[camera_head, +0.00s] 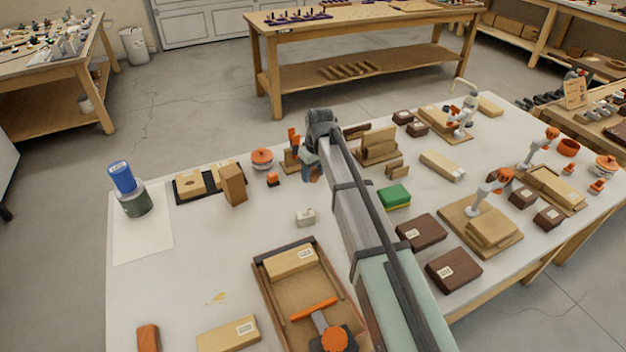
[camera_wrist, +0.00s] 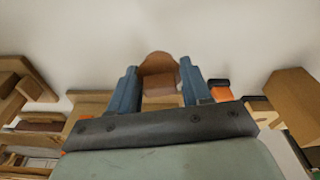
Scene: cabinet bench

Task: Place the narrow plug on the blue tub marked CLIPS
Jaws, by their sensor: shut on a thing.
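My gripper (camera_head: 312,173) is over the far middle of the bench. In the wrist view its two blue fingers (camera_wrist: 158,88) are shut on a brown piece with a rounded end, which I take to be the narrow plug (camera_wrist: 159,68). In the head view I cannot make out the plug at the fingers. A blue tub (camera_head: 122,178) sits on top of a dark green tub (camera_head: 137,204) at the bench's left end, well left of my gripper. The lettering on the tubs is too small to read.
A black tray (camera_head: 182,199) with wooden blocks and an upright wooden block (camera_head: 233,184) stand between the tubs and my gripper. An orange-topped round jar (camera_head: 262,159) is close left of the gripper. A wooden tray (camera_head: 272,299) lies in front. The white sheet (camera_head: 140,243) is clear in front.

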